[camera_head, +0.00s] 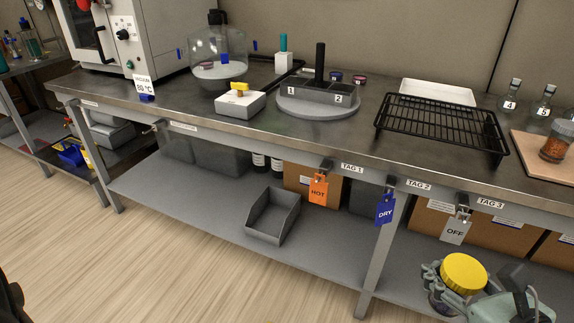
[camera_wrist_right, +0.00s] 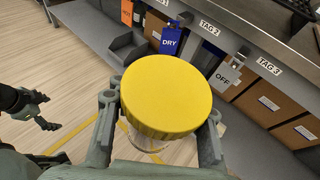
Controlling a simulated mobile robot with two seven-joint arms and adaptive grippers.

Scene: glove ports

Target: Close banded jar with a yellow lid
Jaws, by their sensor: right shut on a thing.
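A glass jar with a broad yellow lid (camera_head: 464,272) is in my right gripper (camera_head: 471,283), in front of the bench at the lower right of the head view. In the right wrist view the lid (camera_wrist_right: 166,95) fills the middle, with fingers of my right gripper (camera_wrist_right: 160,118) on both sides of it. Clear glass of the jar (camera_wrist_right: 147,141) shows below the lid. The lid hides most of the jar, and I cannot make out a band. My left gripper (camera_wrist_right: 41,110) is at the left of the right wrist view, apart from the jar, fingers spread and empty.
The bench front edge carries HOT (camera_head: 318,190), DRY (camera_head: 385,210) and OFF (camera_head: 454,232) tags. A black wire rack (camera_head: 440,122) and a wooden board (camera_head: 540,155) with a jar of orange-brown contents (camera_head: 555,146) stand on top. A grey bin (camera_head: 273,217) sits on the lower shelf.

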